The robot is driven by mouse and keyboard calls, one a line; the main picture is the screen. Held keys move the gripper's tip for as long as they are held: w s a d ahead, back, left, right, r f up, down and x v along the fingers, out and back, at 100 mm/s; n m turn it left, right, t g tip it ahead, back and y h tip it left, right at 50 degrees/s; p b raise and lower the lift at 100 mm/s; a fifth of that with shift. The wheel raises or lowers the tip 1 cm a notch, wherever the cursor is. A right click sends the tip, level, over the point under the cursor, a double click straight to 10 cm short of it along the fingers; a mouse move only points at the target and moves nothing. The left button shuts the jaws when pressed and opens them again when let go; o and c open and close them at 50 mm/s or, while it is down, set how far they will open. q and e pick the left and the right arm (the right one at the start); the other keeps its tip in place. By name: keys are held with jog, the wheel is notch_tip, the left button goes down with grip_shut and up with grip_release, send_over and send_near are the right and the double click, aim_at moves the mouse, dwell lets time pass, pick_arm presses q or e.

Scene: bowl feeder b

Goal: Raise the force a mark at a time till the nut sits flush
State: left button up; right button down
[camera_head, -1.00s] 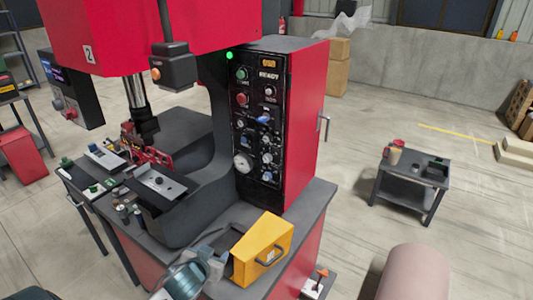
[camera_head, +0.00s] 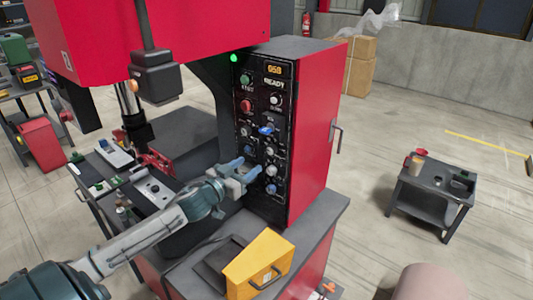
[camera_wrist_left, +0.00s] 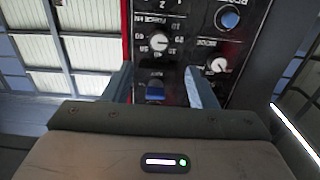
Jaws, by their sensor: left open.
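The black control panel (camera_head: 262,110) on the red press cabinet carries knobs, coloured buttons, an orange digit display (camera_head: 273,69) and a READY sign. My left gripper (camera_head: 247,168) is open in front of the panel's lower part. In the left wrist view its fingers (camera_wrist_left: 157,82) stand apart, with a blue control (camera_wrist_left: 155,91) seen between them. The force dial (camera_wrist_left: 158,42), labelled in kN, shows just above that gap. I cannot tell whether the fingers touch anything. The press ram (camera_head: 135,120) hangs over the worktable at left. I cannot make out the nut. My right gripper is out of view.
A yellow box (camera_head: 259,265) with a handle stands on the press base below my left arm.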

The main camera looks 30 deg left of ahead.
aim_at(270, 152)
pick_arm(q)
jog(key=w+b, duration=0.1)
jog(key=w, duration=0.1)
jog(key=w+b, duration=0.1)
jog(key=w+f+b, duration=0.1)
jog(key=w+b, duration=0.1)
jog(key=shift+w+d, duration=0.2)
jog(key=shift+w, duration=0.1)
jog(key=w+b, duration=0.2)
jog(key=shift+w+d+r, duration=0.15)
jog(key=shift+w+r, duration=0.05)
jog(key=shift+w, duration=0.2)
jog(key=shift+w+r+b, duration=0.1)
jog(key=shift+w+b, duration=0.45)
jog(key=shift+w, duration=0.2)
jog(key=shift+d, duration=0.1)
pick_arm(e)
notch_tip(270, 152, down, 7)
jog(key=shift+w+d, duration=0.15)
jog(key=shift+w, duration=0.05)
pick_arm(q)
jog(key=shift+c, duration=0.4)
jog(key=c, duration=0.9)
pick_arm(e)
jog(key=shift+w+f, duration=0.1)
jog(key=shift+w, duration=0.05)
